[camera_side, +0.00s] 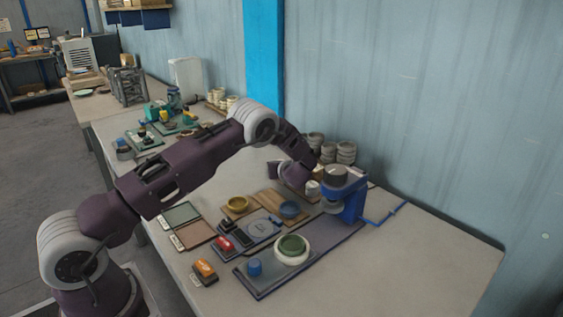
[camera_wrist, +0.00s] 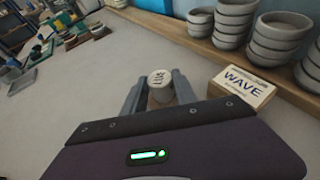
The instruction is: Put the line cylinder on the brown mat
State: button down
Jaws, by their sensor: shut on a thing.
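My gripper (camera_wrist: 159,92) is shut on a pale cylinder (camera_wrist: 160,80), with one finger on each side of it in the wrist view. The cylinder's top faces the camera and carries several small dark marks, too small to tell whether they are lines. In the side view my gripper is at the back of the table, left of the blue machine, and its fingers are hard to make out. The brown mat (camera_side: 193,234) lies flat near the table's front left edge, far from my gripper, and looks bare. A green mat (camera_side: 180,214) lies just behind it.
A small box marked WAVE (camera_wrist: 242,88) stands right of my gripper.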

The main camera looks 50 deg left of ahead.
jog(key=shift+f, duration=0.4)
jog(key=c, duration=0.5)
grip_release()
jog(key=shift+r, duration=3.5)
